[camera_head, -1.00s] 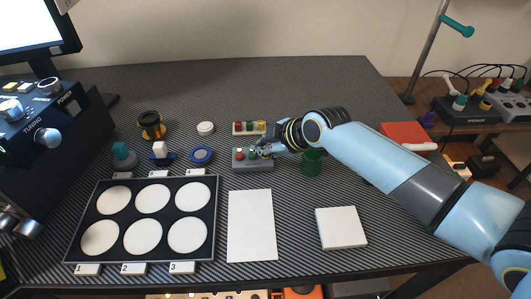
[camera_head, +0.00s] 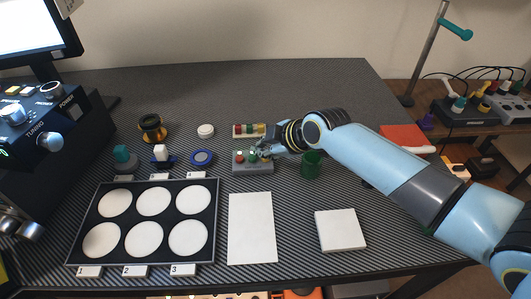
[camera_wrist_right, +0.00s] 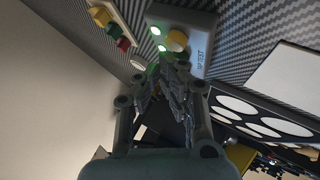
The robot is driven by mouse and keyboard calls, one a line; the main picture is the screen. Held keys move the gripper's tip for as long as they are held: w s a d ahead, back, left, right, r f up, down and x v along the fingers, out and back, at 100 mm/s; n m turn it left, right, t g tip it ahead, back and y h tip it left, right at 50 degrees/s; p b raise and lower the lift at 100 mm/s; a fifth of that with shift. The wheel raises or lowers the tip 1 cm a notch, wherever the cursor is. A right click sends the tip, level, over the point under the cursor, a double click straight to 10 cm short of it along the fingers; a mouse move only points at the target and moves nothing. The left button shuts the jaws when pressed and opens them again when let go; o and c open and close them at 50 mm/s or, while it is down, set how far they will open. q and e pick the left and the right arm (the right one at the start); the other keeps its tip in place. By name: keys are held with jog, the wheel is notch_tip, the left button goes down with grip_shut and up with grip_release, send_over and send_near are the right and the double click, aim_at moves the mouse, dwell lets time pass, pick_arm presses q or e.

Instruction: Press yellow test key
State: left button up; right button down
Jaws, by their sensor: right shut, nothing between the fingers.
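The test box (camera_head: 253,169) is a small grey block near the middle of the table, with red and green round parts on top in the head view. In the right wrist view the box (camera_wrist_right: 196,22) carries a TEST label. Its yellow key (camera_wrist_right: 177,40) is a round cap beside small glowing greenish-white lights (camera_wrist_right: 156,30). My right gripper (camera_head: 261,152) is over the right part of the box and hides some of it. In the wrist view its fingertips (camera_wrist_right: 172,68) are together and empty, close to the box; whether they touch it is unclear. My left gripper is out of view.
Behind the box lies a strip (camera_head: 236,130) with coloured blocks. A green cup (camera_head: 311,165) stands right of the gripper. A tray (camera_head: 216,222) with white discs, a white sheet (camera_head: 251,228) and a white square block (camera_head: 340,230) lie in front.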

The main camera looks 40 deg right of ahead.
jog(key=shift+r, duration=0.25)
notch_tip(320, 180, up, 5)
jog(key=p, duration=0.5)
dwell(0.3)
dwell(0.6)
